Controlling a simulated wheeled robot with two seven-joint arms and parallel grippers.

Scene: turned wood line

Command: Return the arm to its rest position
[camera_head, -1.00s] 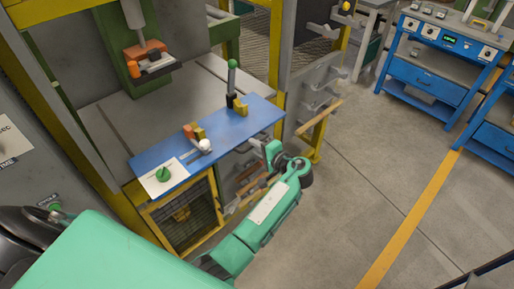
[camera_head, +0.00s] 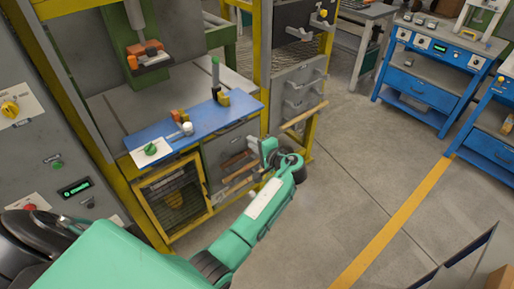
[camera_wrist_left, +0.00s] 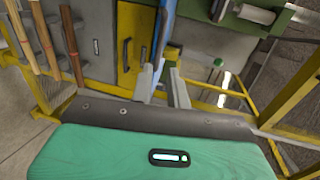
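My left arm (camera_head: 246,222), with green covers, comes in from the lower left of the head view and reaches out in front of the press bench. My left gripper (camera_head: 262,153) is at its far end, just in front of the yellow-framed station, and looks empty. In the left wrist view, two grey fingers (camera_wrist_left: 162,88) stand apart with a gap between them and nothing held. My right gripper is not in view.
A blue shelf (camera_head: 155,134) with a green button, a small white ball and a green-topped lever fronts the press (camera_head: 150,57). A control panel (camera_head: 67,160) stands at left. Blue benches (camera_head: 425,83) stand back right. The floor (camera_head: 345,190) at right is clear.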

